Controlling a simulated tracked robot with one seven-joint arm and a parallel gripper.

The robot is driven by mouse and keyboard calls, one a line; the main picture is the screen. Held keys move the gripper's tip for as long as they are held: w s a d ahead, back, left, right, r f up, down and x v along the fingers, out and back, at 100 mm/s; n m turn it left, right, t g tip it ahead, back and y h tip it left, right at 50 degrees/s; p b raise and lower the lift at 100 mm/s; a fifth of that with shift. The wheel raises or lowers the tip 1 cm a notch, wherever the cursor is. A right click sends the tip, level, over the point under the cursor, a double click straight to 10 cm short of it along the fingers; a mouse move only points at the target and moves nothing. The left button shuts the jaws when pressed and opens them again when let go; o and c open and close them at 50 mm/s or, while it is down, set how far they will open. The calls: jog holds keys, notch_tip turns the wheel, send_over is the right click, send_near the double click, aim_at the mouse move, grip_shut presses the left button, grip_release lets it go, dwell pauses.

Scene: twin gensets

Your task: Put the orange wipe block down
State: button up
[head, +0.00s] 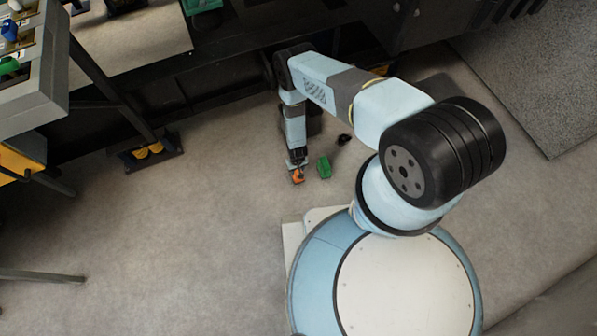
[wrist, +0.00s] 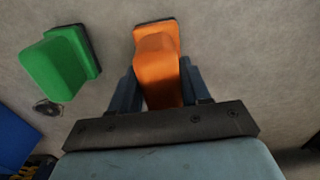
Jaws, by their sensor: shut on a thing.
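The orange wipe block (wrist: 157,66) is between the fingers of my gripper (wrist: 158,85) in the wrist view. My gripper is shut on it, one finger on each side. In the head view the orange block (head: 298,176) is small, at the tip of my gripper (head: 297,166), low over or on the grey floor. I cannot tell whether the block touches the floor.
A green block (head: 324,167) stands on the floor just right of the orange block; it also shows in the wrist view (wrist: 58,66). A small dark round thing (head: 344,139) lies behind it. The floor (head: 200,230) to the left is clear. A dark frame (head: 215,90) runs behind.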

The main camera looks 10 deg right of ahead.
jog(key=shift+w+f, duration=0.25)
jog(key=shift+f, duration=1.45)
jog(key=o, duration=1.2)
jog(key=shift+r, duration=0.1)
notch_tip(320, 180, up, 12)
jog(key=shift+f, duration=0.1)
